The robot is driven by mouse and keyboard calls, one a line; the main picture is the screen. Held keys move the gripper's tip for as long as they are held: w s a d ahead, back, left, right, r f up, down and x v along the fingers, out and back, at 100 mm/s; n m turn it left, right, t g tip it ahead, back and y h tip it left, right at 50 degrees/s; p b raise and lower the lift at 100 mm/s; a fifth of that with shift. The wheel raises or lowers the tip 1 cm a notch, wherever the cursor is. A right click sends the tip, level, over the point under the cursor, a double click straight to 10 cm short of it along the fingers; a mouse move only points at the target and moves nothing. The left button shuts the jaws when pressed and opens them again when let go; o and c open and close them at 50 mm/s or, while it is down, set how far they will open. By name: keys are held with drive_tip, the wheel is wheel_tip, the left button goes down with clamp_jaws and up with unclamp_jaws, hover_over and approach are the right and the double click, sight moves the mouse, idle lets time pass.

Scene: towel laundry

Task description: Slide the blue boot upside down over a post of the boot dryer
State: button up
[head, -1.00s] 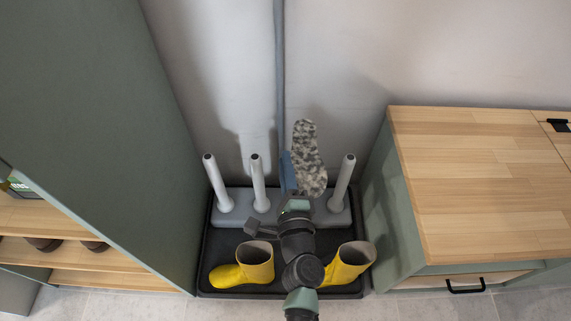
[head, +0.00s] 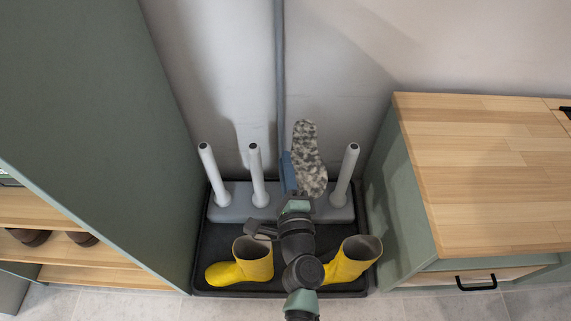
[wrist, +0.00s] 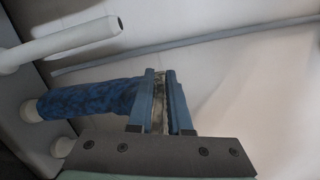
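The blue boot is upside down, its mottled grey sole (head: 308,160) facing up in the head view. In the wrist view its blue patterned shaft (wrist: 88,98) runs left from my gripper. My gripper (wrist: 161,102) is shut on the boot's foot end. The grey boot dryer (head: 232,207) has white posts; three stand bare, the left (head: 210,172), the second (head: 257,175) and the right (head: 346,175). The shaft's opening lies against a white flared post base (wrist: 31,111). That post's upright is hidden, so I cannot tell for sure whether it is inside the shaft.
Two yellow boots, left (head: 245,264) and right (head: 352,262), stand on the black tray (head: 215,250) in front of the dryer. A tall green panel (head: 100,130) is at left. A wood-topped cabinet (head: 480,170) is at right. A grey pipe (head: 281,80) runs up the wall.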

drive_tip(key=o, duration=0.5)
drive_tip(key=shift+r, duration=0.1)
drive_tip(key=shift+o, duration=0.2)
drive_tip(key=shift+s, duration=0.1)
drive_tip(key=s+d+p, duration=0.1)
drive_tip(key=s+p, duration=0.1)
drive_tip(key=s, duration=1)
drive_tip(key=shift+s+d, duration=0.35)
